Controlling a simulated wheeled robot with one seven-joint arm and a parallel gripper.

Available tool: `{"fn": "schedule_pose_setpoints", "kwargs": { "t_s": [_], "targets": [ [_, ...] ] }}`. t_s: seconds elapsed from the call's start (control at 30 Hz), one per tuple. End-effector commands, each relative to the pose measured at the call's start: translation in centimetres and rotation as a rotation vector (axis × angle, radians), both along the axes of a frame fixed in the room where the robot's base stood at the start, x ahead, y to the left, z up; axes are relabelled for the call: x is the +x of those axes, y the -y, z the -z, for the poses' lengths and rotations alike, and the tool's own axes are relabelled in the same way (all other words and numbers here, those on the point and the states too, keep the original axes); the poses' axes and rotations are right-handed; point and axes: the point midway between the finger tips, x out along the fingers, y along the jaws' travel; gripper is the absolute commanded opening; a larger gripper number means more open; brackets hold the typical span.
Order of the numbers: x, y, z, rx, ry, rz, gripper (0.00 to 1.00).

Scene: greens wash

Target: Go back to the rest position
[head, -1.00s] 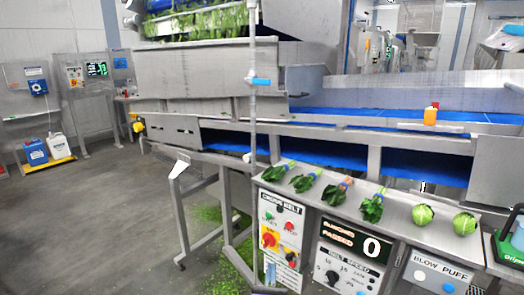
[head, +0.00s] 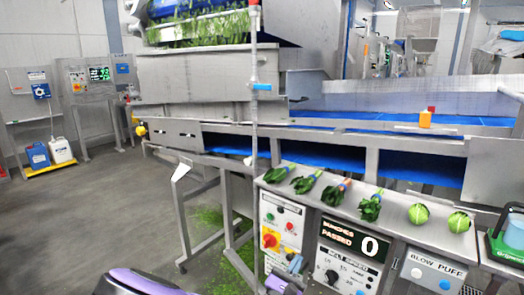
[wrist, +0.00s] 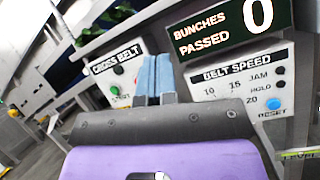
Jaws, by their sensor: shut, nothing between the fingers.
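My gripper (wrist: 152,78) is shut, its two blue fingers side by side with nothing between them. It is in front of the control panels below the steel ledge. In the head view the gripper (head: 295,264) shows low in the middle, in front of the gap between the CROSS BELT panel (head: 281,225) and the BELT SPEED panel (head: 340,270). Purple parts of my arm show along the bottom edge. In the wrist view the fingers point up between these two panels; I cannot tell whether they touch anything.
Several leafy bunches (head: 305,184) and two round green heads (head: 459,221) lie on the ledge (head: 395,204). The display (head: 350,240) reads 0. The floor (head: 100,215) at left is open, with green scraps by the frame legs.

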Motion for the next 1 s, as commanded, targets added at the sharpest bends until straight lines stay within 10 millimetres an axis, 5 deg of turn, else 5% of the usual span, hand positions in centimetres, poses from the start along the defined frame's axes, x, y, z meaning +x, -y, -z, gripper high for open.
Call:
{"fn": "schedule_pose_setpoints", "kwargs": {
  "t_s": [0.5, 1.0],
  "targets": [
    [-2.0, 10.4, -7.2, 0.559, -0.038, 0.541, 0.00],
    [-6.7, 16.8, -14.1, 1.135, -0.013, 0.916, 0.00]
  ]
}}
